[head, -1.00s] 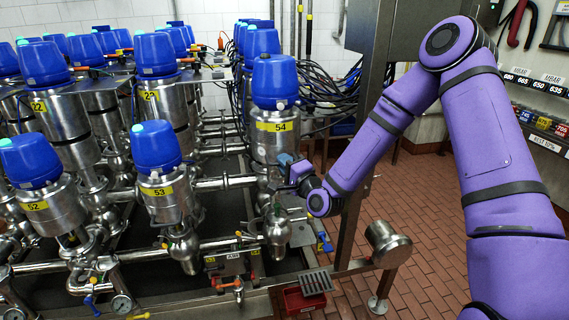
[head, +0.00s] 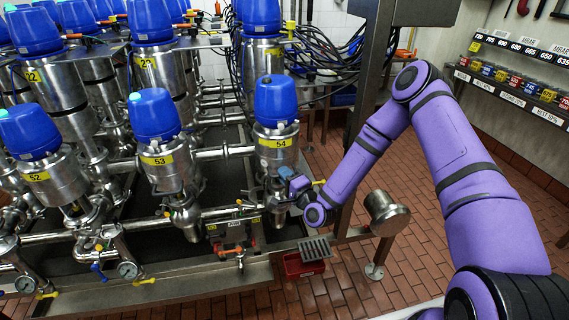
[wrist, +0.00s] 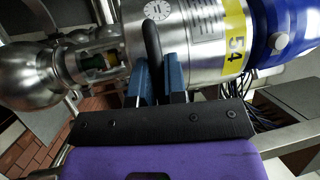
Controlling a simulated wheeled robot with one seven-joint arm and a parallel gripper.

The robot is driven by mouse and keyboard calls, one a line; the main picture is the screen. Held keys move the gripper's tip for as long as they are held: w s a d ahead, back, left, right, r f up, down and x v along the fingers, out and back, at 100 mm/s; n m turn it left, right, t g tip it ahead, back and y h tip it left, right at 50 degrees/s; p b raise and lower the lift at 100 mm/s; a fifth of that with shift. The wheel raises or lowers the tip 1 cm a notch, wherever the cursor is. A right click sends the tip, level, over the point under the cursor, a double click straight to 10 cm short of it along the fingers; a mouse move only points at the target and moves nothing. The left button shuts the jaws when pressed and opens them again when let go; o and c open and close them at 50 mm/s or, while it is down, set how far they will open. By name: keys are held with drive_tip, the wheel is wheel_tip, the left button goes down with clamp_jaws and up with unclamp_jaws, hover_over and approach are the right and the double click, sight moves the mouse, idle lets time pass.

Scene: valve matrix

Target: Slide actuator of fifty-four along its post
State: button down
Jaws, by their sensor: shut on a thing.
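The actuator of fifty-four (head: 277,150) is a steel cylinder with a blue cap and a yellow "54" label, upright at the right end of the front row. In the wrist view, the actuator (wrist: 200,75) lies sideways with its label at the right. My gripper (head: 288,183) is at its lower right side. Its blue fingers (wrist: 158,82) are shut on a dark curved handle (wrist: 152,42) on the actuator's body. The lower stem window shows at the left of the wrist view; the post is mostly hidden in the head view.
Actuator 53 (head: 169,165) stands to the left, with 52 (head: 52,180) beyond it. A steel column (head: 385,60) rises behind my arm. Tiled floor at the right is open.

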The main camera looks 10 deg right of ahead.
drive_tip(key=shift+d+f, duration=0.1)
drive_tip(key=shift+f, duration=0.6)
drive_tip(key=c, duration=1.2)
unclamp_jaws()
drive_tip(key=shift+f, duration=0.1)
drive_tip(key=shift+o, duration=0.2)
drive_tip(key=v, duration=1)
drive_tip(key=shift+s, duration=0.35)
drive_tip(key=shift+d, duration=0.1)
